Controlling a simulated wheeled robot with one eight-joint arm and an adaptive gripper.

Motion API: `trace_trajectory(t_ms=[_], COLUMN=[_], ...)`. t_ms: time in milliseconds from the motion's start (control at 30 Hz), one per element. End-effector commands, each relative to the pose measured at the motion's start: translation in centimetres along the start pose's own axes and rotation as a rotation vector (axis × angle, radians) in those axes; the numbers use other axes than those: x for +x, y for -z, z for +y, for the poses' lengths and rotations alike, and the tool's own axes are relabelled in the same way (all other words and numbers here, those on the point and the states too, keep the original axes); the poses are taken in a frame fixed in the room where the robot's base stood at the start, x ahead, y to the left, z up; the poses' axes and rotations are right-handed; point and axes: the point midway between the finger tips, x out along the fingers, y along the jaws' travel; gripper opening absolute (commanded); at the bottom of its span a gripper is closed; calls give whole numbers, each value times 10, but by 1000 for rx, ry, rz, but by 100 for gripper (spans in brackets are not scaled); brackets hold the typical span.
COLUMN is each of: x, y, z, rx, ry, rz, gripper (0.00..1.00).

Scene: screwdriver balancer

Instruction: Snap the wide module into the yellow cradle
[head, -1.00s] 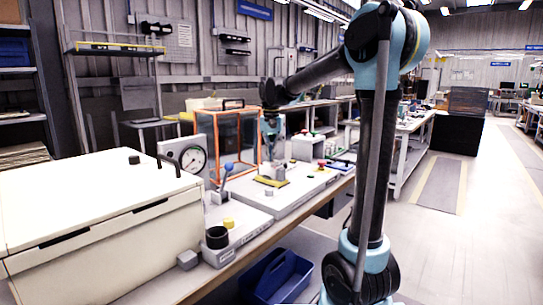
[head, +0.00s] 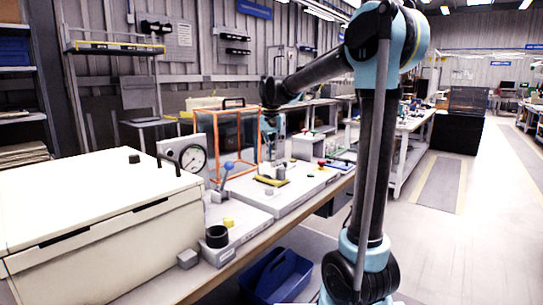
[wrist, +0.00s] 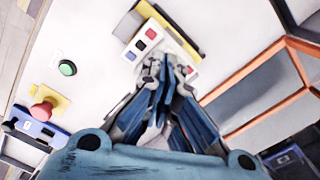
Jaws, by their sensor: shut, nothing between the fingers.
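My gripper (wrist: 164,68) is shut with nothing between its blue fingers, pointing down over the white work board. In the wrist view, a pale module (wrist: 184,49) with red, blue and dark patches lies just beyond the fingertips. It lies against the yellow cradle (wrist: 191,42), which has a dark part beside it. The fingertips overlap the module's near edge in the picture; I cannot tell whether they touch it or whether it is fully seated. In the head view, the cradle (head: 271,181) is a small yellow patch below my gripper (head: 273,152).
A green button (wrist: 67,68) and a red knob (wrist: 42,110) on a yellow base stand on the board. An orange-framed clear case (head: 238,140) stands behind. A dial gauge (head: 193,158), a blue-knobbed lever (head: 229,165) and a large white case (head: 90,215) are to the left.

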Motion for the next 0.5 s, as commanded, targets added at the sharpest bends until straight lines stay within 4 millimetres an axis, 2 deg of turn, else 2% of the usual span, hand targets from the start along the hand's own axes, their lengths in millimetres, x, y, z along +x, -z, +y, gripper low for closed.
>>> trace_trajectory(t_ms=[500], x=[5], y=[0], z=[0], rx=[0], ry=[0], rz=[0], gripper=[0])
